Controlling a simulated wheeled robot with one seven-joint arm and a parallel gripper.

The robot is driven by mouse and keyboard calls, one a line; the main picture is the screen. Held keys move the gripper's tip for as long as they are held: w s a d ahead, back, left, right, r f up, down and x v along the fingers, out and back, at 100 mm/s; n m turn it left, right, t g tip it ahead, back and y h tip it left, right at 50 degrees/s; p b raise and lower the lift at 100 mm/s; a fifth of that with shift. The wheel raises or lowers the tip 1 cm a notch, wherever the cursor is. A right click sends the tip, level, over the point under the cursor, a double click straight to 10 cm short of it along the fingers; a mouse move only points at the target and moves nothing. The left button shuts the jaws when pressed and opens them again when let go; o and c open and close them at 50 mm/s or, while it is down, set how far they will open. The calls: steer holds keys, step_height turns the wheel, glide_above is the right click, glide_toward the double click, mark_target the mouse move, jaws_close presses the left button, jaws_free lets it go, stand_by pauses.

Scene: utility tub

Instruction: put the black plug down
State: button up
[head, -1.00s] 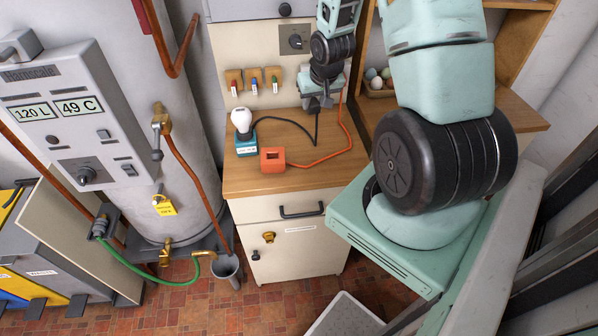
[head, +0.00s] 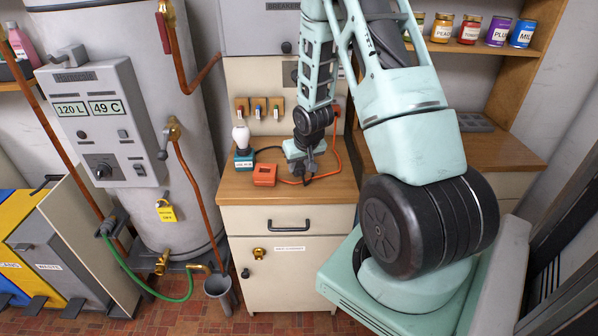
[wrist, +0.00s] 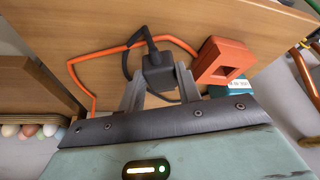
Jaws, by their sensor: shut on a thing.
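The black plug (wrist: 158,74) sits between the two grey fingers of my gripper (wrist: 160,88) in the wrist view. My gripper (head: 307,174) is shut on it, low over the wooden worktop (head: 330,190) in the head view. A black cord runs from the plug. I cannot tell whether the plug touches the wood. In the head view the plug is mostly hidden by my gripper.
An orange block with a square opening (head: 264,175) is left of my gripper, also seen in the wrist view (wrist: 222,62). A teal lamp base (head: 244,161) with a white bulb (head: 241,137) stands behind it. An orange cord (head: 339,150) loops close around my gripper. The front right worktop is clear.

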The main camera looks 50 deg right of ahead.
mark_target(301, 168)
steer(key=shift+f, duration=1.45)
steer(key=shift+f, duration=0.15)
steer(key=o, duration=1)
